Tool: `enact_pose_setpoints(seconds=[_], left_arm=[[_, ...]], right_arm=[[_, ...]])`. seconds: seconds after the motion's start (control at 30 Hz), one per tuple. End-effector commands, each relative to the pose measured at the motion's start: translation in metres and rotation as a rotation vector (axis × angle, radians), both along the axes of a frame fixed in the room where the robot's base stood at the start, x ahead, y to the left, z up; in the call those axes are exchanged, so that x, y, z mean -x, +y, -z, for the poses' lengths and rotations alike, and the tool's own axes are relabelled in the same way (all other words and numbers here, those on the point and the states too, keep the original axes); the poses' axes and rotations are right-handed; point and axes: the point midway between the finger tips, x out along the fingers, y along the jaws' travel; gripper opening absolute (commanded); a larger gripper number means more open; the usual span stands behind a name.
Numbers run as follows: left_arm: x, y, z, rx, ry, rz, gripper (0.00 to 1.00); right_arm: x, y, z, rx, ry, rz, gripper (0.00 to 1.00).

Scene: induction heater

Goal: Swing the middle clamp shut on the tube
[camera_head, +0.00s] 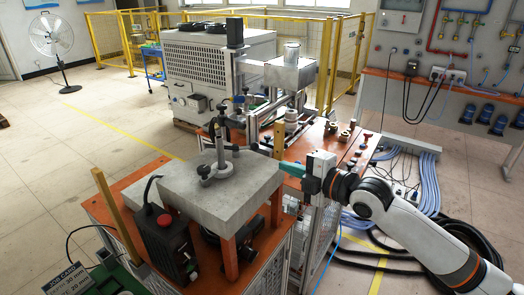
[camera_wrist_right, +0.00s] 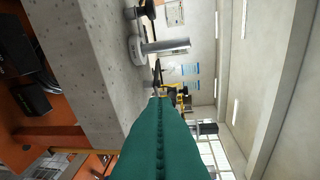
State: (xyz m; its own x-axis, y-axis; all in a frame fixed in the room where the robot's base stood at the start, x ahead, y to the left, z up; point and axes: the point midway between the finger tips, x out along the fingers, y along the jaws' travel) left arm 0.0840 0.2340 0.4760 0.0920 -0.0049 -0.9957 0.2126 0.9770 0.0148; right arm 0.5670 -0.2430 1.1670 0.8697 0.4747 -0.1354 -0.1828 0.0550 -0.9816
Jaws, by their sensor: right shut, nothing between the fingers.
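A grey metal tube (camera_head: 220,150) stands upright on a round base on the grey slab (camera_head: 253,183). Dark clamp parts with a black handle (camera_head: 223,111) show at and above its top. I cannot tell which is the middle clamp or whether it is shut. My right gripper (camera_head: 283,167) has teal fingers, closed together and empty, at the slab's right edge, apart from the tube. The right wrist view shows the closed fingers (camera_wrist_right: 160,105) beside the slab (camera_wrist_right: 108,60), with a metal cylinder (camera_wrist_right: 168,47) beyond. My left gripper is not in view.
A black box with a red button (camera_head: 164,221) stands at the slab's front left. A grey machine (camera_head: 290,72) with a rail frame stands behind on an orange bench (camera_head: 335,160). Hoses and cables (camera_head: 420,175) lie on the floor at right.

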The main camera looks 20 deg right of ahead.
Motion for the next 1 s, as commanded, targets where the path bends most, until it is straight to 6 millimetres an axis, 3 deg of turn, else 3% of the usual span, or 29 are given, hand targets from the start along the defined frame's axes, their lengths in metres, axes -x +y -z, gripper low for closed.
enact_pose_setpoints(seconds=[0.43, 0.5, 0.73, 1.0], left_arm=[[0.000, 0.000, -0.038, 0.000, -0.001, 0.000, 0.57], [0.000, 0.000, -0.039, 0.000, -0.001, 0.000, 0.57], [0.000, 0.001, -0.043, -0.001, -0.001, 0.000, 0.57], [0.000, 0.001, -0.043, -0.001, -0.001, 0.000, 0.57]], right_arm=[[-0.080, 0.046, 0.007, -0.006, 0.002, -0.002, 0.00], [-0.090, 0.040, 0.011, -0.001, 0.002, 0.000, 0.00], [-0.111, 0.033, 0.018, -0.001, 0.001, -0.001, 0.00], [-0.115, 0.032, 0.019, 0.000, 0.000, -0.002, 0.00]])
